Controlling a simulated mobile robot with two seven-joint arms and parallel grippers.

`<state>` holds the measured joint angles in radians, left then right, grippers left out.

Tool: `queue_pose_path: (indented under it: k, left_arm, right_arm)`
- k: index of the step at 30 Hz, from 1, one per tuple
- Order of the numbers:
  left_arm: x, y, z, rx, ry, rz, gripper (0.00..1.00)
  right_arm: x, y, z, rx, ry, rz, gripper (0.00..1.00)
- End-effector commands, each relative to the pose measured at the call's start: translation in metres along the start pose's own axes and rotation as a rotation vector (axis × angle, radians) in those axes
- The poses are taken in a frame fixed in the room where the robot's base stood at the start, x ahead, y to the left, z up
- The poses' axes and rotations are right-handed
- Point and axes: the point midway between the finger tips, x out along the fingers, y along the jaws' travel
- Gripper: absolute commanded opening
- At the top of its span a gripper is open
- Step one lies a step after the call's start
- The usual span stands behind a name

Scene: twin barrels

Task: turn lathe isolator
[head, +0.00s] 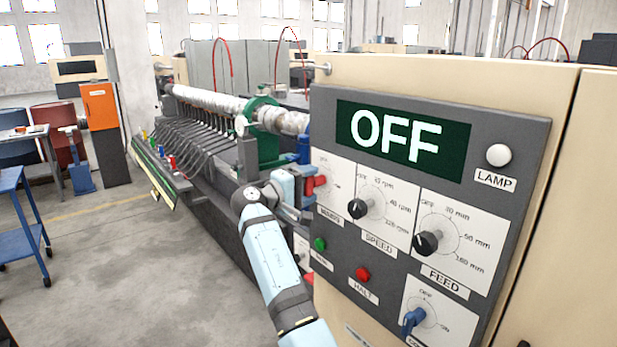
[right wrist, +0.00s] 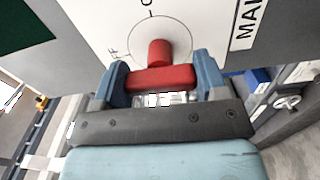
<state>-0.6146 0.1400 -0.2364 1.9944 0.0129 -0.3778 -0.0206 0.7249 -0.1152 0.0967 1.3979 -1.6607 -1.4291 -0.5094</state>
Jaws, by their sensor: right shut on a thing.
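The isolator is a red rotary handle (head: 316,184) on a white plate at the upper left of the control panel (head: 455,109). In the right wrist view its red handle (right wrist: 160,78) lies across the picture, with a round red hub behind it on the dial. My right gripper (head: 306,190) reaches it from the left, and in the right wrist view its two blue fingers (right wrist: 162,82) close on the ends of the handle. The dial's marks are partly hidden. The display (head: 400,139) reads OFF and the lamp (head: 498,155) looks white. My left gripper is out of view.
The panel also has a speed knob (head: 360,208), a feed knob (head: 428,243), a green button (head: 319,244), a red halt button (head: 362,274) and a blue switch (head: 414,318). The lathe (head: 230,105) stretches behind my arm.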

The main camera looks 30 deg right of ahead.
Motion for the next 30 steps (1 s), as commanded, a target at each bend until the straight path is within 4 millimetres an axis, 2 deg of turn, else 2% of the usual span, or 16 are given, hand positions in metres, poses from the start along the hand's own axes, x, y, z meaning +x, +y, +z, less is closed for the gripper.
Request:
queue_pose_path:
  k: [5, 19, 20, 23, 30]
  left_arm:
    - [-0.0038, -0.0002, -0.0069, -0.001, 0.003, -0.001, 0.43]
    - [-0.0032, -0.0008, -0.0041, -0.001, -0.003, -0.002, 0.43]
    - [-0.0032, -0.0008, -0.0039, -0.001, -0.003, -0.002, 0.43]
    - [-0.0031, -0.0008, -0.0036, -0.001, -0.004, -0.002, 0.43]
    - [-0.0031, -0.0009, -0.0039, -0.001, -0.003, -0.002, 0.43]
  right_arm:
    - [-0.0002, 0.0007, -0.0003, -0.041, 0.001, 0.000, 0.42]
    - [-0.0003, -0.0005, -0.0003, -0.054, 0.001, 0.000, 0.42]
    - [-0.0003, -0.0004, -0.0003, -0.054, 0.001, 0.000, 0.68]
    - [-0.0002, -0.0004, -0.0002, -0.053, 0.001, 0.000, 0.91]
    - [-0.0002, -0.0003, -0.0001, -0.052, 0.001, 0.000, 0.92]
